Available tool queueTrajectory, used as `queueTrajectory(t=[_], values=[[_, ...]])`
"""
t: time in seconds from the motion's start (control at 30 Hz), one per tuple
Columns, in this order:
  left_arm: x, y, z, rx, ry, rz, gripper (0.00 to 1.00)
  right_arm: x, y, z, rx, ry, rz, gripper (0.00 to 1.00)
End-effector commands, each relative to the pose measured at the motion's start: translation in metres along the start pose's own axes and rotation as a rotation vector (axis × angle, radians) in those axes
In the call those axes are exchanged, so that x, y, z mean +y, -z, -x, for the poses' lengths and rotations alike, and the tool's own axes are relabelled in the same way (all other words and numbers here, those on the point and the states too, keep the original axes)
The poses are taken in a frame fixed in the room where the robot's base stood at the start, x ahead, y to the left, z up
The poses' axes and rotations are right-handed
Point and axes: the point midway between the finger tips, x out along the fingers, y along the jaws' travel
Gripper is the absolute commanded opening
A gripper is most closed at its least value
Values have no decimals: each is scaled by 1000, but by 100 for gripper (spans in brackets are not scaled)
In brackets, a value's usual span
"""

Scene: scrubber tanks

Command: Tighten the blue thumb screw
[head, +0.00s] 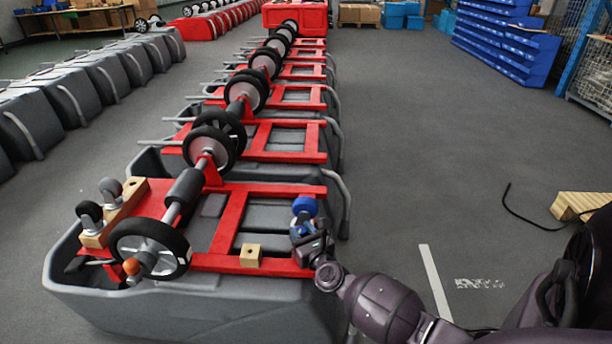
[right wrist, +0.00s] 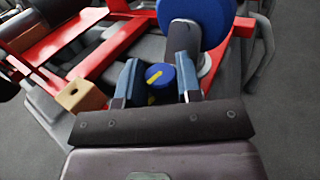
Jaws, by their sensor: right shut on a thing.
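The blue thumb screw (right wrist: 160,76) has a round blue head with a yellow mark. It sits between the two blue-grey fingers of my right gripper (right wrist: 159,82), which are shut on its sides. In the head view my right gripper (head: 303,234) is at the right front corner of the nearest tank's red frame (head: 229,222). There its fingers and wrist hide most of the screw. A larger blue wheel (head: 304,206) stands just beyond the gripper; it also shows in the right wrist view (right wrist: 197,18). My left gripper is not in view.
A small wooden block (head: 250,255) with a hole lies on the red frame, left of my gripper. The grey tank (head: 190,310) carries black wheels (head: 150,247) and a wooden caster block (head: 115,212). More tanks stand behind. The floor to the right is mostly clear.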

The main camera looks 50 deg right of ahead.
Motion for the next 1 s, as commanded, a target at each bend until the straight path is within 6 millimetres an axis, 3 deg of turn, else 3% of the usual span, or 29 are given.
queueTrajectory(t=[0.03,0.6,1.0], values=[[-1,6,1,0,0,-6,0,1,-8,-2,-9,37,-9,9],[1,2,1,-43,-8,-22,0,4,0,-1,0,443,-2,9],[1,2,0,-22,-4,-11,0,4,0,-1,0,572,3,9]])
